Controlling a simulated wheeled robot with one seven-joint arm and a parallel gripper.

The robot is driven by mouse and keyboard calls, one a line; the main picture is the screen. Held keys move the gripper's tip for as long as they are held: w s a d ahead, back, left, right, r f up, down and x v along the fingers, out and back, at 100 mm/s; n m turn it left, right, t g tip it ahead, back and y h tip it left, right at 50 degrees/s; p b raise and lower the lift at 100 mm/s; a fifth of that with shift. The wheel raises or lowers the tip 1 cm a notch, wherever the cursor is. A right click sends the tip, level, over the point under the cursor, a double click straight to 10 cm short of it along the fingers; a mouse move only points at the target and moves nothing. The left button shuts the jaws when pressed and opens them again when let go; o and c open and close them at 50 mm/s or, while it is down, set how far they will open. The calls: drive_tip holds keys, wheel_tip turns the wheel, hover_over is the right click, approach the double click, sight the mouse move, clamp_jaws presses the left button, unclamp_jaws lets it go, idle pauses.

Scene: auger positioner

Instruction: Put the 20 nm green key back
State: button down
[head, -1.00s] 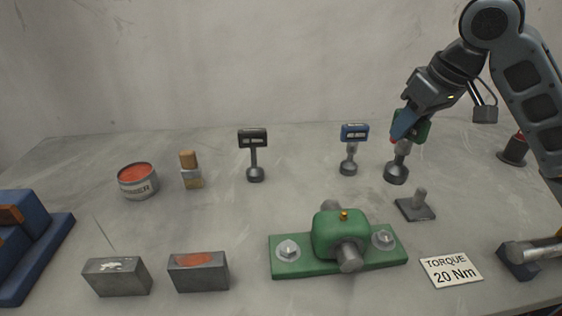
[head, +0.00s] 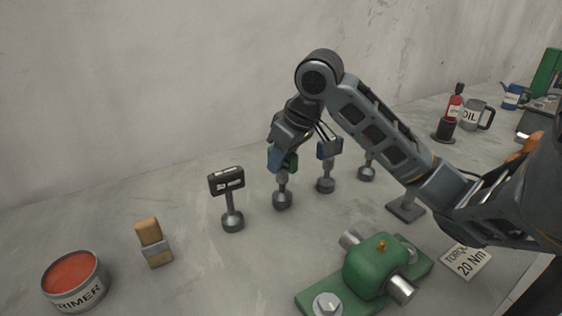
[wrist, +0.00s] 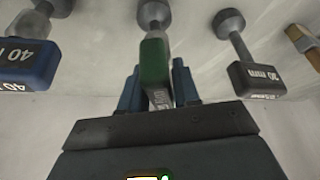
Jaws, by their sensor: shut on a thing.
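My gripper (head: 283,160) is shut on the green key (head: 282,177). The key hangs foot down, its round grey foot at about the same level as the feet beside it; I cannot tell whether it touches the bench. The wrist view shows the green key (wrist: 154,62) between my fingers, partly hidden by them. It is between the black key (head: 228,180) on the left and the blue key (head: 328,149) on the right. In the wrist view this order is reversed: blue key (wrist: 25,63) left, black key (wrist: 257,78) right.
Another grey foot (head: 367,171) stands right of the blue key, its top hidden by my arm. A brush (head: 151,240) and primer tin (head: 75,280) are at left. The green clamped part (head: 375,268) and the torque card (head: 466,261) are in front.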

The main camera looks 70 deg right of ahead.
drive_tip(key=shift+f, duration=0.3)
drive_tip(key=shift+f, duration=0.15)
drive_tip(key=c, duration=0.8)
unclamp_jaws()
drive_tip(key=shift+s, duration=0.1)
drive_tip(key=p+v, duration=0.1)
drive_tip(key=v, duration=1.1)
drive_tip(key=shift+s, duration=0.1)
